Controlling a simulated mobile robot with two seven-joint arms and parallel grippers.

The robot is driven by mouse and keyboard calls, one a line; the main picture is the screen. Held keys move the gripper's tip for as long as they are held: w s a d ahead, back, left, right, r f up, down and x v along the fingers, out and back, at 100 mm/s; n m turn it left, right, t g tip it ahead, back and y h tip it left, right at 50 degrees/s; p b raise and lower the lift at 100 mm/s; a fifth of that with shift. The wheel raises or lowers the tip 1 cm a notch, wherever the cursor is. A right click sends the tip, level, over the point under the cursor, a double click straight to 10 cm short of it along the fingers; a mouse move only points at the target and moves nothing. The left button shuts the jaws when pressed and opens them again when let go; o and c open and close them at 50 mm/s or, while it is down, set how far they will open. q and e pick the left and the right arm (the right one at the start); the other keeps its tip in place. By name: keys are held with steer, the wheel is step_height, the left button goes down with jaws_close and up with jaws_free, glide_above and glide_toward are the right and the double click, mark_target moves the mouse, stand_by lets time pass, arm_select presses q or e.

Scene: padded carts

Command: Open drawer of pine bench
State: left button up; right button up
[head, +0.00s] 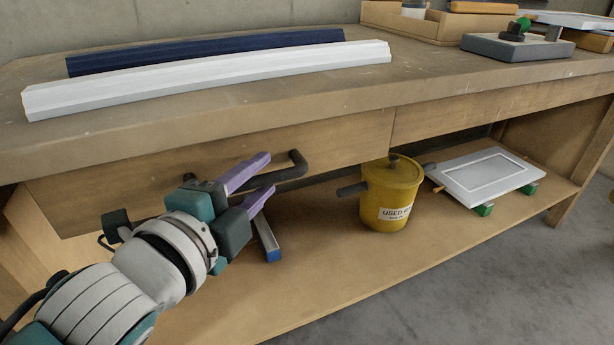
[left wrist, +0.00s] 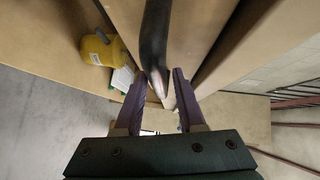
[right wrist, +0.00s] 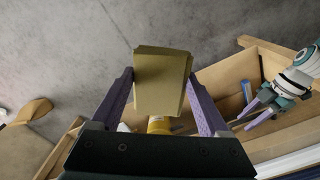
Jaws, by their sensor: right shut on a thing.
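The pine bench (head: 450,92) has a wooden drawer front (head: 215,160) on the left, which looks shut. A dark bar handle (head: 296,165) sticks out from it. My left gripper (head: 269,172) is at the handle with its purple fingers apart. In the left wrist view the handle (left wrist: 155,45) runs in between the two open fingers (left wrist: 158,87), with gaps showing beside it; contact cannot be told. My right gripper (right wrist: 160,88) is shut on an olive-yellow block (right wrist: 161,80), seen only in the right wrist view.
White (head: 210,78) and navy (head: 200,52) strips lie on top. A wooden tray (head: 440,24) and grey tool (head: 515,45) are at the back right.

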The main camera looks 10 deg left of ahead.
arm_select(q)
jaws_close()
stand_by(1.1)
